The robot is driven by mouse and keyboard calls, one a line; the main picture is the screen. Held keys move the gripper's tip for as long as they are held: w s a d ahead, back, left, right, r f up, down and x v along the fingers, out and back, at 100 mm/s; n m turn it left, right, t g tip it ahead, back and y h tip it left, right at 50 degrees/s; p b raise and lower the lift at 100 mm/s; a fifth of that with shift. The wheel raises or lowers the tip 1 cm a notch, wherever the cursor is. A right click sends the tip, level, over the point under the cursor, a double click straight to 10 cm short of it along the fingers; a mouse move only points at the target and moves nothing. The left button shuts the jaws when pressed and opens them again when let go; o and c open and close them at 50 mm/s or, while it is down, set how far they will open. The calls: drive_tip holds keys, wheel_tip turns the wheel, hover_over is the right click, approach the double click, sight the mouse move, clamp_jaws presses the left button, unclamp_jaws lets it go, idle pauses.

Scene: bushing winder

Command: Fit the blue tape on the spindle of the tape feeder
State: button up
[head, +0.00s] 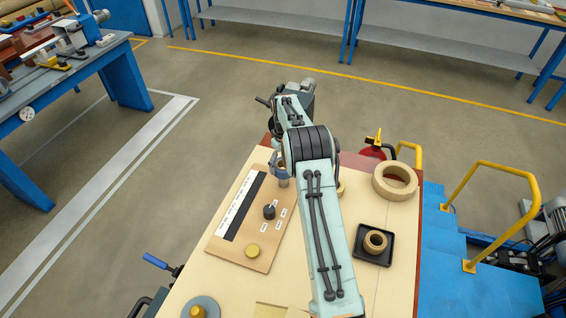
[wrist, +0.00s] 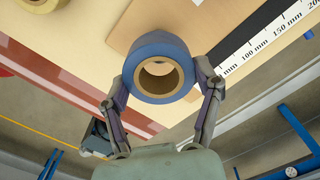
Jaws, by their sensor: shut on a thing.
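My gripper (wrist: 160,85) is shut on the blue tape (wrist: 133,85), a blue roll with a tan core, with one finger on each side. In the wrist view its open bore faces the camera, and it is held near the red edge of the table. Whether it touches the table cannot be told. In the head view my arm largely hides the gripper and the tape. I cannot identify the tape feeder for certain. A grey disc (head: 187,309) with a yellow upright post (head: 198,312) shows at the bottom left of the head view, cut off by the frame.
Yellow rails (head: 507,172) stand beyond.

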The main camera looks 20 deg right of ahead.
drive_tip(key=shift+f, duration=0.15)
drive_tip(key=shift+f, duration=1.25)
drive_tip(key=shift+f, duration=0.25)
drive_tip(key=shift+f, duration=1.2)
drive_tip(key=o, duration=1.2)
